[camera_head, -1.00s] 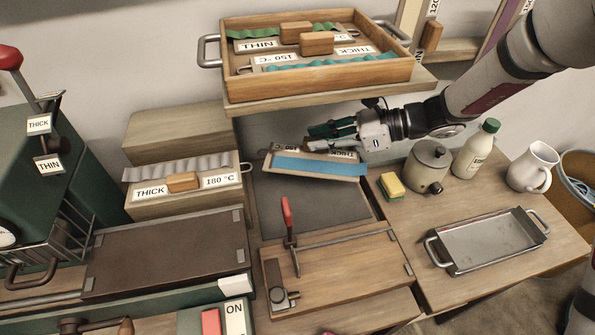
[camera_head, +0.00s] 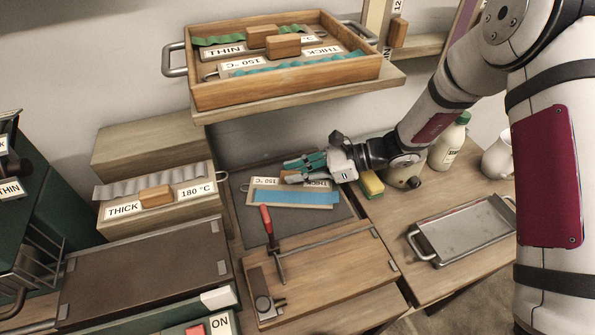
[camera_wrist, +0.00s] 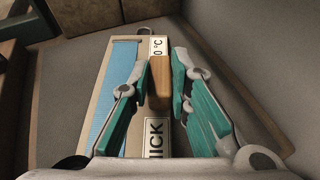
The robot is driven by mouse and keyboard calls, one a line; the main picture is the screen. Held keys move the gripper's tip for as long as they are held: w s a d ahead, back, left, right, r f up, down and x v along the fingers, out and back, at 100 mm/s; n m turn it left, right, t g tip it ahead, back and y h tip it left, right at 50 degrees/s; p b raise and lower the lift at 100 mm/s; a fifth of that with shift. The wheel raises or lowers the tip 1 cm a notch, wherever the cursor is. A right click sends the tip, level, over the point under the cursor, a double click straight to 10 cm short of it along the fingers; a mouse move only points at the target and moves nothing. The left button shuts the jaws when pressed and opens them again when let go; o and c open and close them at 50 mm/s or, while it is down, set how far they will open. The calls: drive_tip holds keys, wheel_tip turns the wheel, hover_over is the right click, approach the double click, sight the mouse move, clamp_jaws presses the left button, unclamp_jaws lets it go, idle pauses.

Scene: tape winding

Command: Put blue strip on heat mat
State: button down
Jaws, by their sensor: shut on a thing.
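The blue strip (camera_head: 302,197) lies flat along a light wooden board with white labels reading THICK and a °C value. The board is over the dark grey mat (camera_head: 325,216), within its outline; I cannot tell whether it touches it. My gripper (camera_head: 303,168) is shut on the board's wooden handle. In the wrist view, my teal fingers (camera_wrist: 160,82) flank the handle (camera_wrist: 160,85), with the blue strip (camera_wrist: 118,90) to their left. The grey mat (camera_wrist: 215,65) shows bare to the right of the board.
A wooden tray (camera_head: 300,85) with green and teal strips sits on a shelf above. A grey strip board (camera_head: 185,190) stands at left. A red-handled wooden fixture (camera_head: 330,270) is in front. A sponge (camera_head: 371,184), a pot (camera_head: 405,177), a bottle (camera_head: 447,145) and a metal tray (camera_head: 465,235) are at right.

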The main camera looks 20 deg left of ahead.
drive_tip(key=shift+f, duration=0.1)
drive_tip(key=c, duration=1.5)
unclamp_jaws()
drive_tip(key=v, duration=1.2)
drive_tip(key=shift+s+r, duration=0.1)
drive_tip(key=shift+r, duration=0.2)
drive_tip(key=s+d+r+n+t+h, duration=0.1)
drive_tip(key=s+d+r+n+h, duration=0.45)
drive_tip(key=s+d+r, duration=0.35)
drive_tip(key=s+d+r+n+t+h, duration=0.2)
drive_tip(key=s+d+r+n+h, duration=0.2)
drive_tip(key=s+d+r+n, duration=0.5)
drive_tip(key=s+d+t+h, duration=0.1)
drive_tip(key=s+d, duration=0.1)
drive_tip(key=s, duration=0.1)
drive_tip(key=s+d+t+h, duration=0.1)
drive_tip(key=s+d, duration=0.1)
drive_tip(key=s, duration=0.1)
drive_tip(key=s+d+t+h, duration=0.1)
drive_tip(key=s+d, duration=0.1)
drive_tip(key=s, duration=0.2)
drive_tip(key=shift+n+h, duration=0.25)
drive_tip(key=shift+h, duration=0.1)
